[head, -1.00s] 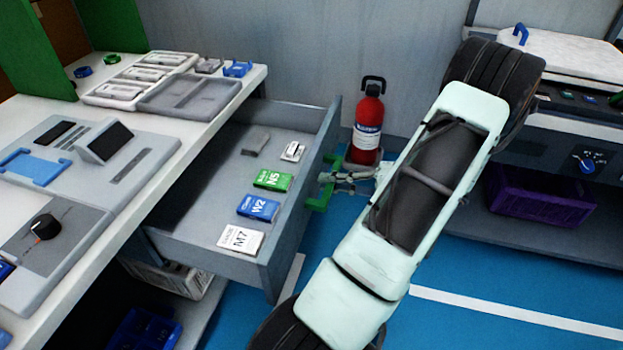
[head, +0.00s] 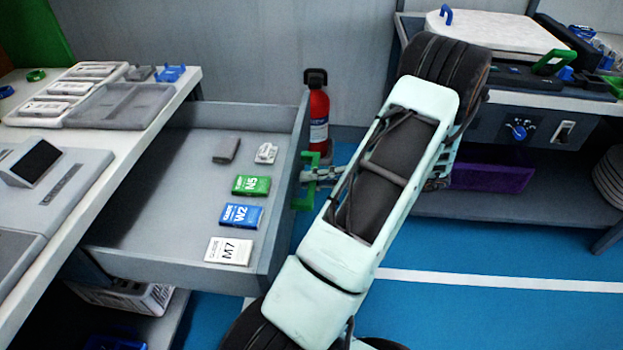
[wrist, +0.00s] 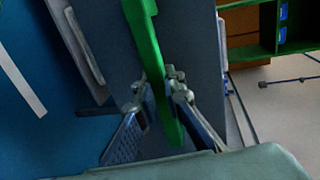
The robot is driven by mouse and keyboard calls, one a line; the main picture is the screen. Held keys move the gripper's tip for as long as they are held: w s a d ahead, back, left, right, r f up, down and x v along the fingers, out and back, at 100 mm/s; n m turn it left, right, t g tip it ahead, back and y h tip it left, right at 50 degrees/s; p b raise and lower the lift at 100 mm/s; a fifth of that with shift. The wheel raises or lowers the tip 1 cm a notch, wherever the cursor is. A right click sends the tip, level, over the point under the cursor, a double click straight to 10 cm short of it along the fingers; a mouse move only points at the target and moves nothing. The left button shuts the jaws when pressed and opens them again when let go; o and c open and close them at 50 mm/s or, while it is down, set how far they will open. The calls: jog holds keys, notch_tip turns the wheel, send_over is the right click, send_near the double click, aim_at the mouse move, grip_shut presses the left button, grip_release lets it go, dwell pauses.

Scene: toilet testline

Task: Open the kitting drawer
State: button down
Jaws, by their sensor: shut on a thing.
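The kitting drawer (head: 140,215) is grey and stands pulled well out from under the white worktop in the head view. It holds a white M7 box (head: 228,251), a blue W2 box (head: 241,215), a green N5 box (head: 251,185) and two small grey parts near the back. Its green handle (head: 308,190) is on the front panel. My gripper (head: 318,175) is at the handle, partly hidden by my arm. In the wrist view the fingers of my gripper (wrist: 160,95) are shut on the green handle (wrist: 145,45), one on each side.
A red fire extinguisher (head: 318,115) stands by the wall just behind the handle. At the right is a bench with a purple bin (head: 490,172) on its lower shelf. The blue floor (head: 480,245) at lower right is clear.

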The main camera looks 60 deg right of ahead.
jog(key=c, duration=2)
grip_release()
jog(key=shift+c, duration=0.2)
jog(key=shift+s+d, duration=0.1)
jog(key=shift+s, duration=0.05)
jog(key=v, duration=1.1)
jog(key=shift+s, duration=0.4)
jog(key=shift+d, duration=0.15)
